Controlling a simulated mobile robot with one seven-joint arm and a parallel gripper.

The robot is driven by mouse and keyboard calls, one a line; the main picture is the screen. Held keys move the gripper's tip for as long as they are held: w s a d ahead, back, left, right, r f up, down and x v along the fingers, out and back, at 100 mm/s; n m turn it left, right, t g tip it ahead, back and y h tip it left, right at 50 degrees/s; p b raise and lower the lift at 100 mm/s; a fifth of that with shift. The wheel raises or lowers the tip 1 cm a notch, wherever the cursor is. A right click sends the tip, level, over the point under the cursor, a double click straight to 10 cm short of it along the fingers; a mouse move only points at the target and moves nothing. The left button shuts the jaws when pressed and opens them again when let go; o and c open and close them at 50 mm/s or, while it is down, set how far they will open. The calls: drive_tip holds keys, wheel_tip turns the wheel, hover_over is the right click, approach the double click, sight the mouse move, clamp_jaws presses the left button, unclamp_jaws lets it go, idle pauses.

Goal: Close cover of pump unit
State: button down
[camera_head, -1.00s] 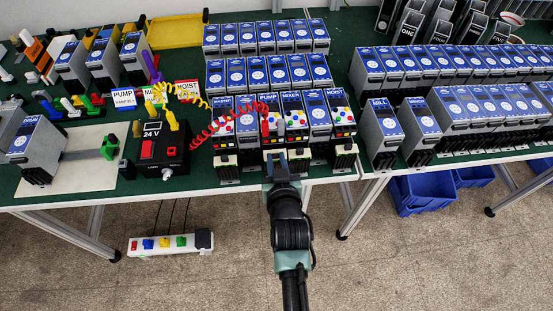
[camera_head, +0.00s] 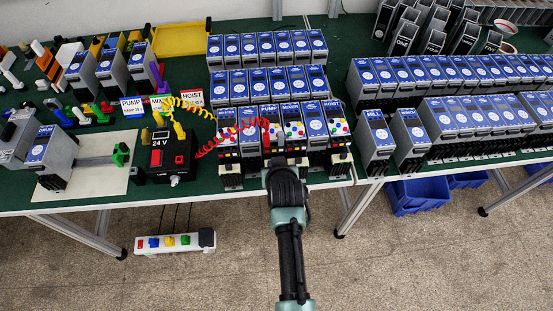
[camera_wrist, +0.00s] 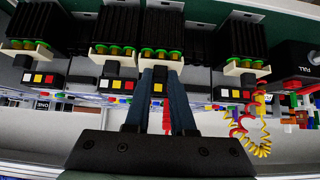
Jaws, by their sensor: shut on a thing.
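The pump unit (camera_head: 269,117) is a grey module with a blue label in the front row, left of the mixer unit (camera_head: 292,124). My gripper (camera_head: 283,166) is at the lower front of these units in the head view and hides part of them. In the wrist view my gripper (camera_wrist: 160,76) has its fingers on both sides of a narrow dark piece with a yellow square (camera_wrist: 158,88), which I take for the pump unit's cover. The fingers are shut on it, below the black ribbed block and green terminals (camera_wrist: 160,53). The cover's exact angle is hidden.
Neighbouring units with dark cover pieces (camera_wrist: 113,84) stand close on both sides. A red coiled cord (camera_head: 222,138) runs from the 24 V box (camera_head: 168,160) to a red plug (camera_head: 265,128) near the pump unit.

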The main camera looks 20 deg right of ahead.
drive_tip(key=shift+w+d+g+y+p, duration=0.1)
drive_tip(key=shift+w+g+y+p, duration=0.15)
drive_tip(key=shift+g, duration=0.6)
drive_tip(key=shift+w+d+g+y+p, duration=0.15)
drive_tip(key=shift+w+g+y, duration=0.1)
drive_tip(key=shift+g, duration=0.6)
drive_tip(key=shift+a, duration=0.15)
drive_tip(key=c, duration=0.8)
unclamp_jaws()
drive_tip(key=shift+o, duration=0.2)
drive_tip(key=shift+r, duration=0.1)
drive_tip(key=v, duration=1.3)
drive_tip(key=shift+b, duration=0.45)
